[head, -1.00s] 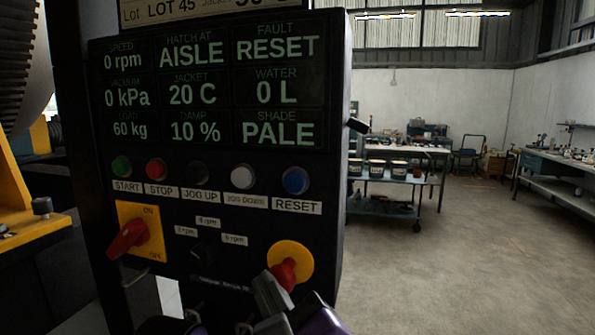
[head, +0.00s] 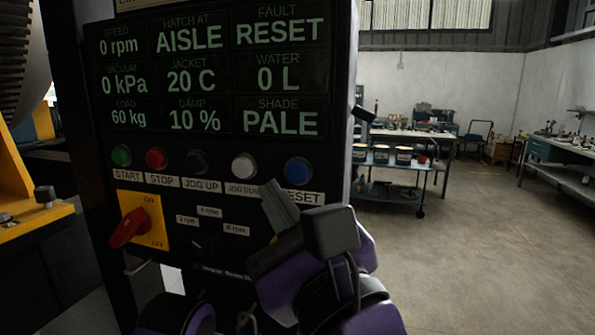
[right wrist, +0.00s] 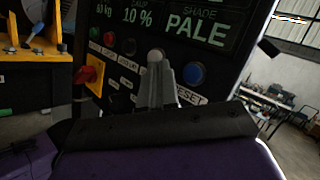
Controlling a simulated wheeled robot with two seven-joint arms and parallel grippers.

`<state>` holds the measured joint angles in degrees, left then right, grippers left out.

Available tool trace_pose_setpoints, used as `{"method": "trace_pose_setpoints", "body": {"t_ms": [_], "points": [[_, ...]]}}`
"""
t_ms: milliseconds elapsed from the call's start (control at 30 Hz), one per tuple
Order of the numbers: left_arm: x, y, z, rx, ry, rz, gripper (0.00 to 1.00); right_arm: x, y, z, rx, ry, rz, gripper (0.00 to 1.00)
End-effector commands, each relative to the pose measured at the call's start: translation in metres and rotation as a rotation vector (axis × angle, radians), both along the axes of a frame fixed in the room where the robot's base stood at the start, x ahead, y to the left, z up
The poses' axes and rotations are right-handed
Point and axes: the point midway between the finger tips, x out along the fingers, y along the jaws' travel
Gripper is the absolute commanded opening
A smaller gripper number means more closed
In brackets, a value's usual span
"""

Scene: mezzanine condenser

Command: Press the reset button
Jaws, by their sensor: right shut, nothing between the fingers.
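The blue reset button (head: 298,171) is at the right end of the button row on the black control panel (head: 140,275). It also shows in the right wrist view (right wrist: 194,74), just right of my fingertips. My right gripper (head: 272,193) is shut and empty, its tips pointing up just below and left of the blue button and partly covering the RESET label. In the right wrist view the closed fingers (right wrist: 157,62) stand left of the button, and I see no contact with it.
Green (head: 121,155), red (head: 156,159), black (head: 197,162) and white (head: 244,166) buttons share the row. A red rotary switch (head: 129,228) sits lower left. My right arm hides the red emergency knob. A cart with tubs (head: 391,190) and open floor lie to the right.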

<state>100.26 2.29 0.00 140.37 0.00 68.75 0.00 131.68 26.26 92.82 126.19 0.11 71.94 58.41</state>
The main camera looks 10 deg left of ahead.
Motion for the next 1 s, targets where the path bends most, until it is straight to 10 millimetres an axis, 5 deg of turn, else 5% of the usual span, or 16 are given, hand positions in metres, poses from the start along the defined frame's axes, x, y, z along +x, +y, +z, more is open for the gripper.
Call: {"method": "trace_pose_setpoints", "body": {"t_ms": [400,1000], "points": [[0.0,0.0,0.004,0.0,0.0,0.0,0.51,0.047,-0.002,0.0,0.0,0.001,-0.001,0.0],[0.0,0.0,0.004,0.0,0.0,0.0,0.51,0.05,-0.002,0.0,-0.001,-0.001,0.0,0.0]]}}
